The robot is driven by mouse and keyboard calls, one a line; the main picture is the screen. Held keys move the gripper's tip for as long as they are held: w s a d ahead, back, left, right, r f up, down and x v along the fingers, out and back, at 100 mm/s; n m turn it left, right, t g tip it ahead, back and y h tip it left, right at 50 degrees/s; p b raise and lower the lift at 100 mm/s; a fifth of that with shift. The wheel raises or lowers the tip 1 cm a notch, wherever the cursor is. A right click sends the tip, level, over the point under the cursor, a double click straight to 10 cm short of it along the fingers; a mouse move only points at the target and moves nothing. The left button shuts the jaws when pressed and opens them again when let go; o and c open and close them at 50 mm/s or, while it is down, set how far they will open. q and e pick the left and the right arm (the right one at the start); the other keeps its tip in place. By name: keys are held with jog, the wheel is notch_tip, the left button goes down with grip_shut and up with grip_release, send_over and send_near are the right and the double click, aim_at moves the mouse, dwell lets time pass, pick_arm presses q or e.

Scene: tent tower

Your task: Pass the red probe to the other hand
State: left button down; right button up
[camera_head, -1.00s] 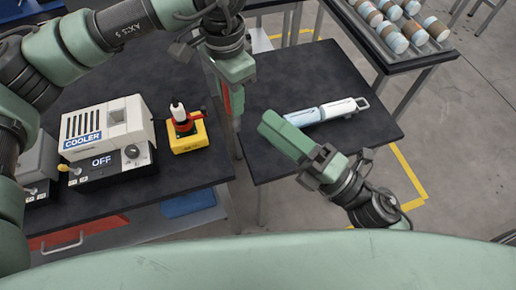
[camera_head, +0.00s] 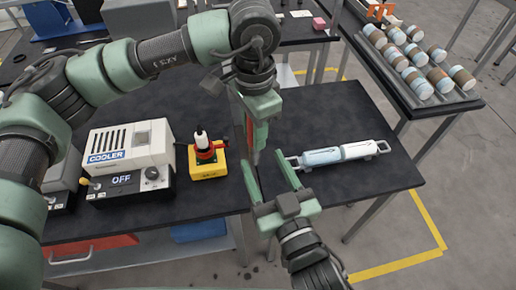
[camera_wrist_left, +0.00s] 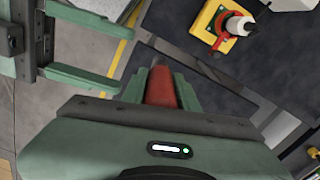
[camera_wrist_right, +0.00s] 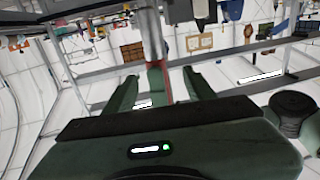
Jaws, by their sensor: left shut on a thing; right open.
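My left gripper (camera_head: 256,128) points down over the gap between the two dark tables. It is shut on the red probe (camera_wrist_left: 160,90), which shows between its fingers in the left wrist view with a dark tip sticking out. In the head view only a narrow red strip and a thin grey tip show; the rest is hidden by the fingers. My right gripper (camera_head: 272,184) is open and empty just below the probe tip, its fingers pointing up toward it. In the left wrist view the right gripper (camera_wrist_left: 82,48) stands to the left, apart from the probe.
A white cooler (camera_head: 130,146) marked OFF and a yellow block (camera_head: 208,166) with a red and white piece stand on the left table. A pale blue and white cylinder device (camera_head: 340,153) lies on the right table. A rack of canisters (camera_head: 430,92) stands at the back right.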

aim_at(255, 157)
jog(key=shift+x, duration=2.5)
grip_shut()
pick_arm(q)
jog(key=c, duration=1)
grip_release()
jog(key=shift+d, duration=0.1)
pick_arm(e)
jog(key=shift+s+a, duration=0.1)
jog(key=shift+a, duration=0.05)
pick_arm(q)
jog(key=shift+s+d+r, duration=0.1)
